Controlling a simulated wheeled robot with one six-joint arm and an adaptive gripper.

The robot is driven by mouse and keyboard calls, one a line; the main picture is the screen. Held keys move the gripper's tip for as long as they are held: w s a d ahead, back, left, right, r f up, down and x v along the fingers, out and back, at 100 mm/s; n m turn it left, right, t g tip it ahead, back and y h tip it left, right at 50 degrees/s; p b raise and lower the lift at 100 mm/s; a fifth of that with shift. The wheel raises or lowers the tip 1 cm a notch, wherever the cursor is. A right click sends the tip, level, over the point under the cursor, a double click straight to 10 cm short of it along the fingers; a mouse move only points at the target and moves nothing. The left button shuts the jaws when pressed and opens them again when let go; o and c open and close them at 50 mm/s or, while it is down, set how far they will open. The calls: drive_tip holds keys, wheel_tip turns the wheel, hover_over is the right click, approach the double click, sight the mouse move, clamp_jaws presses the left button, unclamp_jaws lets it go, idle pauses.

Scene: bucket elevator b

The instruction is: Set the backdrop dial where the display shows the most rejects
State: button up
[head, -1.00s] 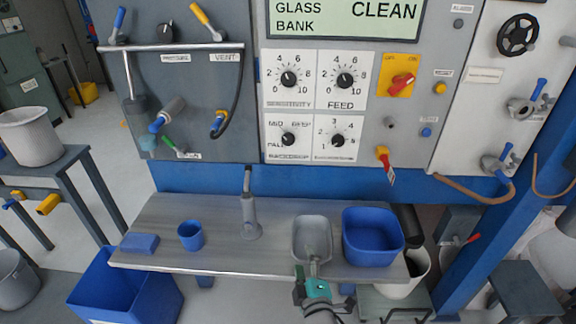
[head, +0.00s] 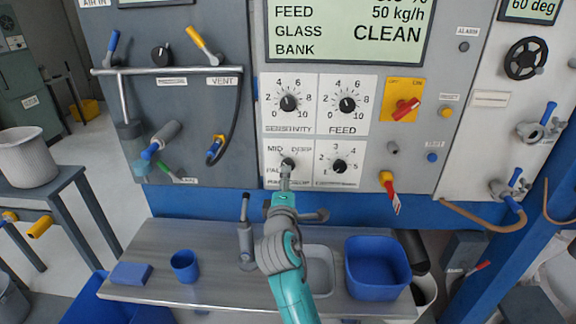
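The backdrop dial (head: 288,162) is a small black knob at the lower left of the four-dial group, with MID and DEEP marked above it. Its lower label is partly hidden by my gripper. My gripper (head: 286,172) reaches up from below, its tip at or just under the dial's lower edge; I cannot tell whether it touches. Its fingers are too small to tell open from shut. The display (head: 345,35) reads FEED 50 kg/h, GLASS BANK CLEAN; its top line is cut off, ending in a percent sign.
Dials for sensitivity (head: 288,103) and feed (head: 347,104) sit just above. A red switch (head: 405,108) and a red-tagged yellow knob (head: 387,179) are to the right. Below, the grey bench (head: 190,280) bears a blue tub (head: 376,290), blue cup (head: 185,265) and blue block (head: 131,274).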

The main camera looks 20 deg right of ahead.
sight(288, 163)
drive_tip(key=x, duration=0.9)
drive_tip(key=shift+s, duration=0.1)
drive_tip(key=c, duration=1.1)
drive_tip(key=shift+c, duration=0.2)
